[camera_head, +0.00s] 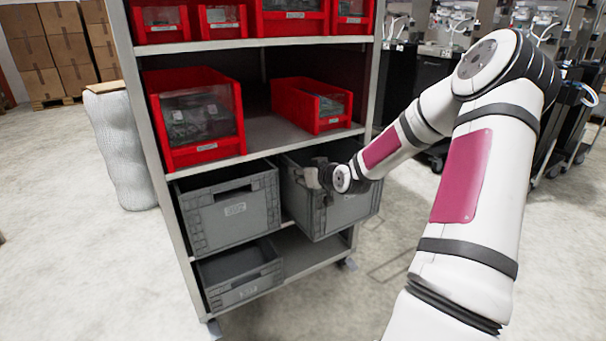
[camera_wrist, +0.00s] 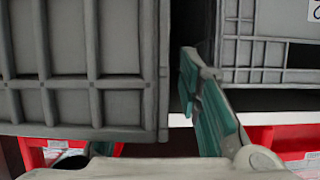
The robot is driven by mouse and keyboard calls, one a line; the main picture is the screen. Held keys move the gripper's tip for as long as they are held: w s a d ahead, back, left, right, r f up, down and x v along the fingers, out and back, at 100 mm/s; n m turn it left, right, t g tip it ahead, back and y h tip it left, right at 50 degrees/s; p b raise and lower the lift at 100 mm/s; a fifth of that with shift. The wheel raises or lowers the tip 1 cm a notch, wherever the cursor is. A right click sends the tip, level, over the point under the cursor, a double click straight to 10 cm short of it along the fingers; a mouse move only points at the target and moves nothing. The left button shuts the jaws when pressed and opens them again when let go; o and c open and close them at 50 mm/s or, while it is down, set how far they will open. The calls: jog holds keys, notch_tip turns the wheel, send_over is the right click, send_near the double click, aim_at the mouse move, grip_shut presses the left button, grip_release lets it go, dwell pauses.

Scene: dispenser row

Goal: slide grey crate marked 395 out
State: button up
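A grey crate (camera_head: 342,210) stands at the right on the shelf below the large red bins in the head view, and its front juts out past the shelf edge. No number on it is readable. My gripper (camera_head: 318,178) is at its upper left front, by the gap to the neighbouring crate. In the wrist view the ribbed crate wall (camera_wrist: 75,75) fills the left side. One finger with a teal pad (camera_wrist: 208,108) stands right of its edge; the other finger is mostly hidden behind the wall. I cannot tell whether they grip it.
A smaller grey crate (camera_head: 243,277) is on the bottom shelf. Red bins (camera_head: 195,118) fill the shelves above. Open floor (camera_head: 375,300) lies in front at the right.

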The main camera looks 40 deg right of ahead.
jog(key=shift+s, duration=0.1)
jog(key=v, duration=1.1)
jog(key=shift+s, duration=0.4)
jog(key=shift+a+r, duration=0.1)
